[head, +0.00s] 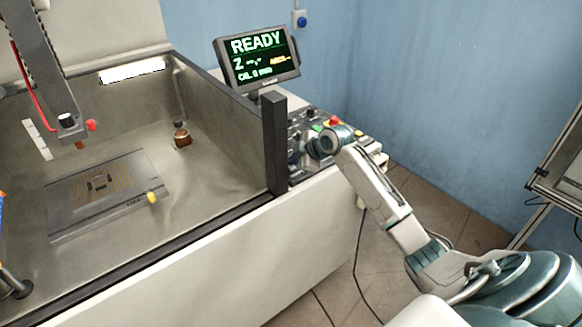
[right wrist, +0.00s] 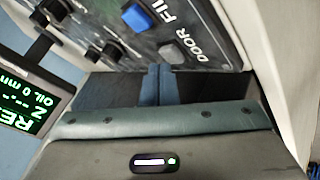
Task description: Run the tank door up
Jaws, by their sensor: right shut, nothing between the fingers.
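My right gripper (head: 297,160) is over the control panel (head: 350,142) at the tank's right side. In the right wrist view its two dark fingers (right wrist: 160,84) are together with nothing between them. Just beyond the fingertips on the panel are a grey button (right wrist: 172,53) beside the label DOOR and a blue button (right wrist: 137,17) beside the label FILL. I cannot tell whether the fingertips touch the panel. The tank (head: 215,150) is open at the front, with a dark upright post (head: 275,140) at its right corner. No raised door shows across the opening. My left gripper is out of view.
A screen (head: 258,57) above the panel reads READY and OIL 0 mm. Black knobs (right wrist: 115,50) sit near the buttons. A machine head (head: 50,70) hangs over a plate (head: 105,190) in the tank; a copper-coloured piece (head: 182,136) stands behind. Floor is clear around the cable.

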